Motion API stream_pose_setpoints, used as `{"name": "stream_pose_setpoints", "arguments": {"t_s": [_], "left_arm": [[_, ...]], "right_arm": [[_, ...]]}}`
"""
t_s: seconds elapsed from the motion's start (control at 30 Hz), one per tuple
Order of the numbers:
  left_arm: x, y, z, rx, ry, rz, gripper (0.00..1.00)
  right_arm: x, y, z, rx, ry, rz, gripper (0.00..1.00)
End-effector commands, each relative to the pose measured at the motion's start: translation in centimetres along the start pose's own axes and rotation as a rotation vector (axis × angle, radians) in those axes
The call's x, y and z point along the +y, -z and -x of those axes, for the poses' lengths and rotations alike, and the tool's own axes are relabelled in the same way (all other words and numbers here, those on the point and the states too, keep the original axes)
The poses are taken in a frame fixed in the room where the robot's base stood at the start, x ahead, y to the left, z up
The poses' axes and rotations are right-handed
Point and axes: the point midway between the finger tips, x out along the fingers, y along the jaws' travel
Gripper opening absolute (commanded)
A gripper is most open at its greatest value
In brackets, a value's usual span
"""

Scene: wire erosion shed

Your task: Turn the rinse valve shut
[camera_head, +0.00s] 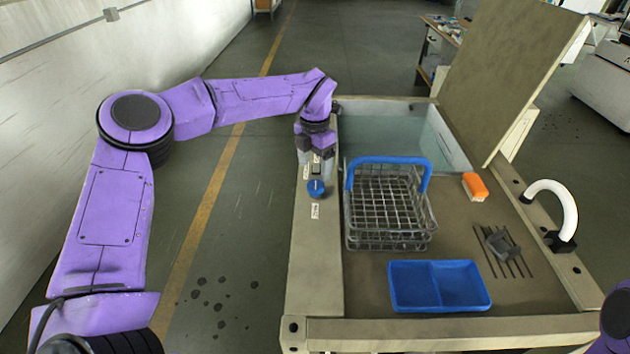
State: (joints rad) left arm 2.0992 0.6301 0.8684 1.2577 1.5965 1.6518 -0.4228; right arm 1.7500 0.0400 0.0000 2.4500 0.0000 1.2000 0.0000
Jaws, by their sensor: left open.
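The rinse valve appears to be the small round blue knob (316,188) on the pale left rim of the sink bench, with small white labels beside and below it. My left gripper (317,170) points down just behind the knob, close to it in the picture. Its jaws are open and nothing shows between them. I cannot tell whether a fingertip touches the knob, nor read the knob's setting. Part of my right arm shows at the lower right corner; its gripper is out of view.
A wire basket (388,213) with a blue handle stands right of the knob. A blue two-part tray (415,287), an orange-and-white brush (475,186), a dark grey part (502,244) and a white curved spout (560,203) are further right. A raised panel (505,70) stands behind.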

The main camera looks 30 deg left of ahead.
Motion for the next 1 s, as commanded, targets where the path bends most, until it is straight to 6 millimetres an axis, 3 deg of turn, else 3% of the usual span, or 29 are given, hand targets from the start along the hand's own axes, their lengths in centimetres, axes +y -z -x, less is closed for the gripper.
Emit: {"name": "stream_pose_setpoints", "arguments": {"t_s": [0.1,0.23,0.77,1.0], "left_arm": [[0.0,-0.1,2.4,-0.001,-0.002,0.001,0.76],[0.0,0.0,3.9,0.001,-0.001,0.000,0.76],[0.0,0.0,4.4,0.002,0.000,-0.001,0.76],[0.0,0.0,9.2,0.002,0.000,-0.001,0.76]], "right_arm": [[-0.1,-0.2,-0.6,0.000,0.000,0.000,0.43],[-0.1,-0.3,-0.7,0.000,0.000,0.000,0.43],[0.0,-0.2,-0.5,0.000,0.000,0.000,0.43],[0.3,1.6,4.0,0.000,0.000,0.000,0.43]]}}
